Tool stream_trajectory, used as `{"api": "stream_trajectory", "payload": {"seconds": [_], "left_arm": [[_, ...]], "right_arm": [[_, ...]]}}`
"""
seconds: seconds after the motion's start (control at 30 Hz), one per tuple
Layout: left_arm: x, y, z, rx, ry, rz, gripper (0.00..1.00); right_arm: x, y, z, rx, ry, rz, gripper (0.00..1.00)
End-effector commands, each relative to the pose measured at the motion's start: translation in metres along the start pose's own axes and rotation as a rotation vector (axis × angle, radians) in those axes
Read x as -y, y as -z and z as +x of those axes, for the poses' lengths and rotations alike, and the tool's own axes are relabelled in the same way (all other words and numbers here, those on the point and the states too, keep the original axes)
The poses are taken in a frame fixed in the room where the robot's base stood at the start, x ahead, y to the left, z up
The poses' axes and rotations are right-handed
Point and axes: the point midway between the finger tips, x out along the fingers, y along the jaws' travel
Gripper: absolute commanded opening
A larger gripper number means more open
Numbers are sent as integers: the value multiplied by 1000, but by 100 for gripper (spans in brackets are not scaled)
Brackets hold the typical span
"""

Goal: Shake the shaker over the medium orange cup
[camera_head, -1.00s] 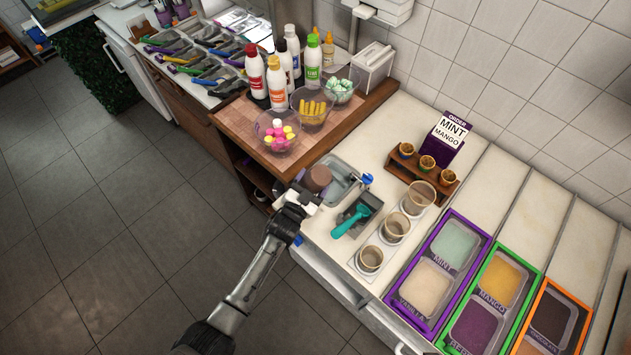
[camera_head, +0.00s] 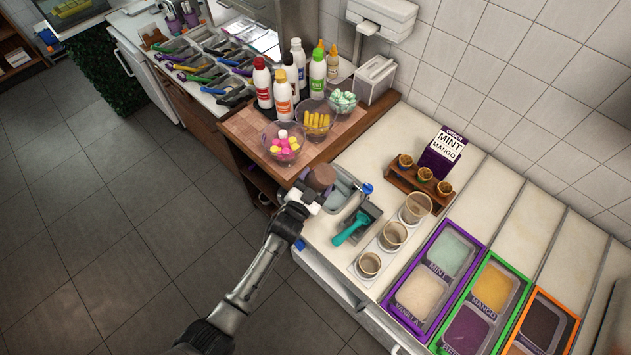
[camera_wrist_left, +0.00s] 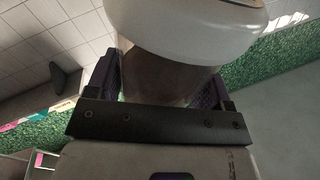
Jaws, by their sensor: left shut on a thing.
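My left gripper (camera_head: 308,192) is shut on the shaker (camera_head: 320,176), which has a brown part and a white part. It is held above the counter's left end by the small sink. In the left wrist view the shaker's white end (camera_wrist_left: 200,30) and brownish body (camera_wrist_left: 170,80) fill the space between the dark fingers. Three cups stand in a row on a pale holder, to the right of the shaker and apart from it. The medium cup (camera_head: 393,237) is the middle one; it looks beige and clear, not plainly orange. My right gripper is not in view.
A teal scoop (camera_head: 350,229) lies in a grey tray between the sink and the cups. The small cup (camera_head: 369,265) and large cup (camera_head: 415,208) flank the medium one. Topping bowls and bottles stand behind the shaker. Ice cream tubs (camera_head: 420,292) are at the right.

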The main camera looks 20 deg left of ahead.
Motion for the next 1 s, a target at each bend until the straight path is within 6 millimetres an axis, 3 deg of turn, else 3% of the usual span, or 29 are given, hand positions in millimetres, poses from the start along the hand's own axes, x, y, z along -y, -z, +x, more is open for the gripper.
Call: {"api": "stream_trajectory", "payload": {"seconds": [1.0], "left_arm": [[-25, -59, 0, -3, 1, 0, 41]], "right_arm": [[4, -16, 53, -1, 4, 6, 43]]}}
